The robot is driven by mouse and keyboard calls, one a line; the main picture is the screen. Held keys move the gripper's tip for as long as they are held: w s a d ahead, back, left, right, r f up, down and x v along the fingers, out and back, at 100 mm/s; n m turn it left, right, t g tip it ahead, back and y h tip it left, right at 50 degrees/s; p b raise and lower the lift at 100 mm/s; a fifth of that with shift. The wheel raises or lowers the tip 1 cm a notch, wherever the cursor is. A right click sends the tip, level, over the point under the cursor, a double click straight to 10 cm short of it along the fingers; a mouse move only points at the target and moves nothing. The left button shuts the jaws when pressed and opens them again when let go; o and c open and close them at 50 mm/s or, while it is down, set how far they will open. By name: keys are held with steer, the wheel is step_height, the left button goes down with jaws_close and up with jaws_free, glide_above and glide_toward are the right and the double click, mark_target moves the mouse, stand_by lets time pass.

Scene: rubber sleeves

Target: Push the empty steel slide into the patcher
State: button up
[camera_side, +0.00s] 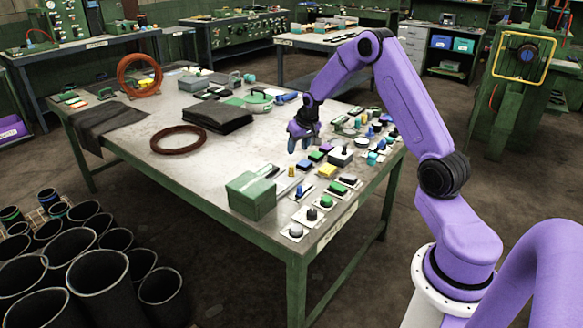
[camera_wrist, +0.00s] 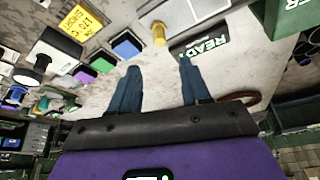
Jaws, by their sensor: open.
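A green box (camera_side: 252,195), probably the patcher, stands at the table's front edge. In the wrist view, a green block with white letters (camera_wrist: 297,15) shows at the top right, cut off by the edge. A pale metal strip (camera_side: 285,186) lies just right of the box and may be the steel slide. In the wrist view, a pale flat plate (camera_wrist: 195,10) at the top edge may be the same piece. I cannot tell whether it touches the box. My gripper (camera_side: 299,146) is open and empty above the table, behind and apart from the box; its two blue fingers (camera_wrist: 158,66) are spread.
A yellow peg (camera_wrist: 159,33) and a READY sign (camera_wrist: 200,40) are near the plate. Several coloured buttons and blocks (camera_side: 327,171) crowd the table's right side. A brown ring (camera_side: 178,140) and black bag (camera_side: 217,114) lie left.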

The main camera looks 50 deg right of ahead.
mark_target(292, 166)
steer(key=x, duration=1.1)
steer(key=shift+w+f, duration=0.25)
steer(key=shift+f, duration=0.1)
